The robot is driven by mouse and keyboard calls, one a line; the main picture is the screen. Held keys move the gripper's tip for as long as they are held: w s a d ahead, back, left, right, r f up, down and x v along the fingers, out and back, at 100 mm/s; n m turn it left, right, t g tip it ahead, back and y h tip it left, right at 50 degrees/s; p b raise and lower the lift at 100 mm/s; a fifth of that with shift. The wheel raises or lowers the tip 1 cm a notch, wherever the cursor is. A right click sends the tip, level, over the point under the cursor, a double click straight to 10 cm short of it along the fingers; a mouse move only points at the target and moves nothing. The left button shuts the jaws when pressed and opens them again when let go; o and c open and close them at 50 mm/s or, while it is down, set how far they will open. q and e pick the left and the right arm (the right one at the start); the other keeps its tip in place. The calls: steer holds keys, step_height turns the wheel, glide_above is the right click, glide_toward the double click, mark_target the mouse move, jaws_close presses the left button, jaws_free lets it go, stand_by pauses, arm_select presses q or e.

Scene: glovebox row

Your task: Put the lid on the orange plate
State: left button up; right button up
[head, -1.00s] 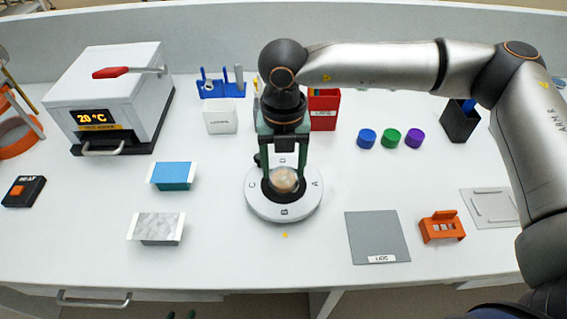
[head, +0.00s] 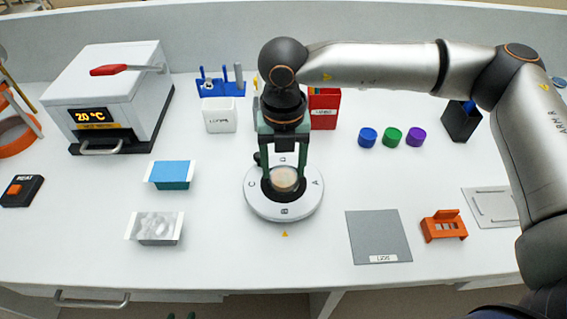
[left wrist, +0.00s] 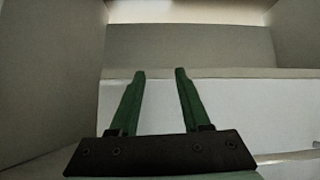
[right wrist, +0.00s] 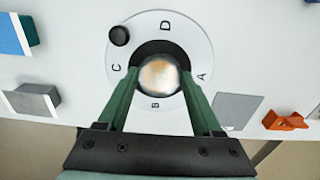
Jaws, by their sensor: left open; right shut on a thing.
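My right gripper (head: 284,172) points down over the white turntable (head: 255,205) marked A, B, C and D. Its fingers are shut on a clear round lid (right wrist: 158,75), seen from above at the middle of the turntable. A tan-orange tint shows through the lid, which fits the orange plate under it; the plate's own rim is hidden. I cannot tell whether lid and plate touch. A dark ring surrounds them.
The grey LIDS mat (head: 377,232) is bare, with an orange slotted holder (head: 443,228) beside it. Blue (head: 172,174) and silvery (head: 157,228) boxes stand left of the turntable. Three coloured caps (head: 392,137) and a red bin (head: 324,110) are behind. A black knob (right wrist: 119,36) sits on the turntable.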

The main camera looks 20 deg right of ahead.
steer(key=shift+f+b, duration=0.15)
steer(key=shift+b, duration=0.25)
stand_by(0.4)
steer(key=o, duration=1.5)
step_height(320, 180, up, 13)
steer(key=shift+f+b, duration=0.2)
steer(key=shift+b, duration=0.2)
steer(key=shift+s, duration=0.1)
